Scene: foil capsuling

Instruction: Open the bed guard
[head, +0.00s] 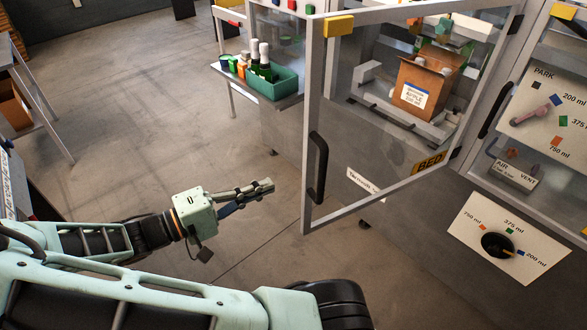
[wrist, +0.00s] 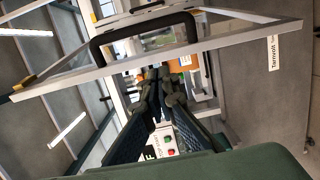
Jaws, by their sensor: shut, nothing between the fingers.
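The bed guard (head: 309,110) is a grey-framed clear door with a yellow top corner. It stands swung out from the machine, hinged on its right side. Its black handle (head: 318,167) is on the free left edge. My gripper (head: 268,186) is shut and empty, left of the handle and apart from it in the head view. In the wrist view the shut fingers (wrist: 160,78) point toward the guard's frame bar (wrist: 230,43), with the handle (wrist: 96,48) above them. A yellow BED label (head: 430,163) shows near the guard's lower right.
Behind the guard's panel is a cardboard box (head: 424,82) in the machine bay. A green tray (head: 272,84) with bottles stands on a side shelf at back left. A dial panel (head: 508,246) is at right. The floor left of the guard is clear.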

